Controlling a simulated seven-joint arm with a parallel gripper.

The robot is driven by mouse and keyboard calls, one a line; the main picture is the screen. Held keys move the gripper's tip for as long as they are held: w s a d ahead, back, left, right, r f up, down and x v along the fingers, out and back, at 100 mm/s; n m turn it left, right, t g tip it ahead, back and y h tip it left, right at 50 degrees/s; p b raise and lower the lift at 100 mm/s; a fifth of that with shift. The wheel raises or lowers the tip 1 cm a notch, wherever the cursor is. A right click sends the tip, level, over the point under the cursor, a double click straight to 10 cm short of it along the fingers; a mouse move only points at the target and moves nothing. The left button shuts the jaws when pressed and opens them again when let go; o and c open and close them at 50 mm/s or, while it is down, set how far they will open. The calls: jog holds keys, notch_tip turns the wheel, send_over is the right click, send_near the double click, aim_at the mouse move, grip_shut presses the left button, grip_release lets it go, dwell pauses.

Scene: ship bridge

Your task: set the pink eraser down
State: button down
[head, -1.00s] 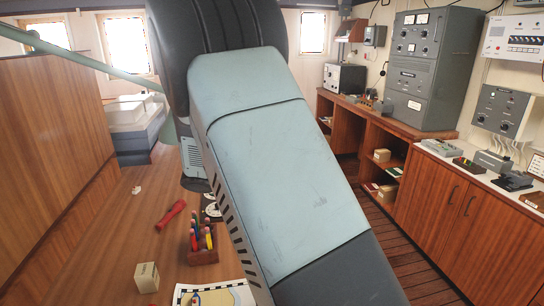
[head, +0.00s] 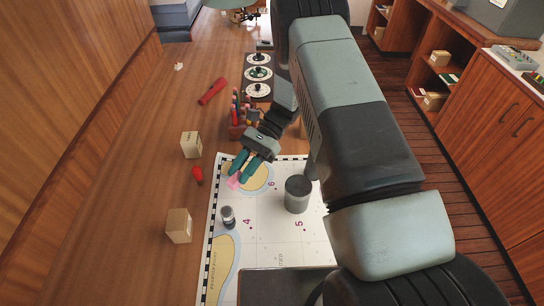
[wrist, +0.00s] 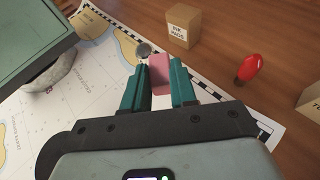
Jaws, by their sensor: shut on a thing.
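The pink eraser (head: 233,183) is between the fingertips of my gripper (head: 253,165), over the upper left part of the nautical chart (head: 265,235). In the wrist view the eraser (wrist: 159,73) stands out beyond the teal fingers of my gripper (wrist: 158,84), which are shut on it. The chart (wrist: 62,118) lies below and to the left in that view. I cannot tell whether the eraser touches the chart.
A grey cylinder (head: 298,194) and a small dark bottle (head: 228,217) stand on the chart. A pen holder (head: 237,130) stands behind.

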aim_at(238, 192)
jog(key=shift+w+a+f+m+t+y, duration=0.25)
jog(key=shift+a+f+m, duration=0.15)
jog(key=shift+f, duration=0.9)
jog(key=shift+w+a+f+m+t+y, duration=0.1)
jog(key=shift+a+f+m+t+y, duration=0.2)
jog(key=shift+f, duration=0.95)
jog(key=shift+w+a+f+m+t+y, duration=0.25)
jog(key=shift+a+f, duration=0.2)
jog(key=shift+f, duration=0.85)
jog(key=shift+f, duration=0.55)
jog(key=c, duration=0.8)
grip_release()
jog(key=v, duration=1)
jog(key=shift+w+d+r, duration=0.2)
jog(key=shift+d, duration=0.1)
